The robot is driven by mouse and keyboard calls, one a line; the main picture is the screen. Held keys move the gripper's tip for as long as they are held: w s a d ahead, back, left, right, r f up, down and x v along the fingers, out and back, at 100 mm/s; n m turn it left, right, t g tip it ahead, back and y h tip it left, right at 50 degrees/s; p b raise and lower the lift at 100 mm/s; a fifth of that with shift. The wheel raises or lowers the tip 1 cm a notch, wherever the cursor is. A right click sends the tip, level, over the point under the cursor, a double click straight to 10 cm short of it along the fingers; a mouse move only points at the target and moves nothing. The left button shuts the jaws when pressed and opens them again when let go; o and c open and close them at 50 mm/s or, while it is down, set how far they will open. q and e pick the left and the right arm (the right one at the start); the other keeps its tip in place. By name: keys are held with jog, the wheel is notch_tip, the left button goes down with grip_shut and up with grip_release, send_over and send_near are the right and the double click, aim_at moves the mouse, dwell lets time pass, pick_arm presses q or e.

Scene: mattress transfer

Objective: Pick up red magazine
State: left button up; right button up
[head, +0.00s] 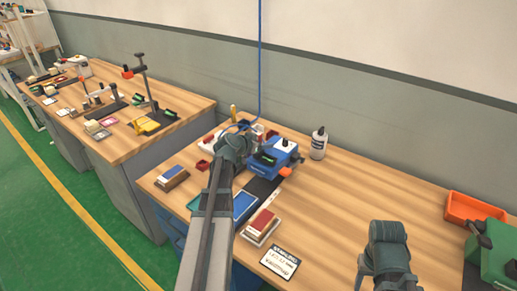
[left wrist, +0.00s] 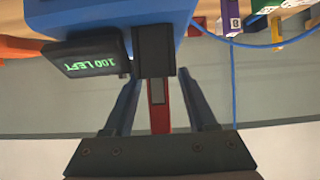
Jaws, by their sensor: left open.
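A narrow red piece (left wrist: 164,115), which looks like the red magazine, shows in the left wrist view below the black slot part of a blue machine. My left gripper (left wrist: 159,78) is open, with one dark finger on each side of the red piece and visible gaps between. I cannot tell how deep the piece lies relative to the fingertips. In the head view the blue machine (head: 262,163) stands on the workbench, and my left arm hides most of the gripper and the red piece. My right gripper does not show; only a joint of my right arm is visible.
The machine's display (left wrist: 85,56) reads "100 LEFT". Near it on the workbench (head: 345,200) are a red-topped stack (head: 262,224), a blue tray (head: 243,206) and a white bottle (head: 318,143). An orange bin (head: 474,207) stands at the right. A blue cable (head: 261,60) hangs down.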

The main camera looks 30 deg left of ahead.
pick_arm(q)
grip_shut()
jog(key=shift+r, duration=0.15)
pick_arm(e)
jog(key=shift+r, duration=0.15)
pick_arm(q)
notch_tip(320, 180, up, 10)
jog(key=p, duration=1)
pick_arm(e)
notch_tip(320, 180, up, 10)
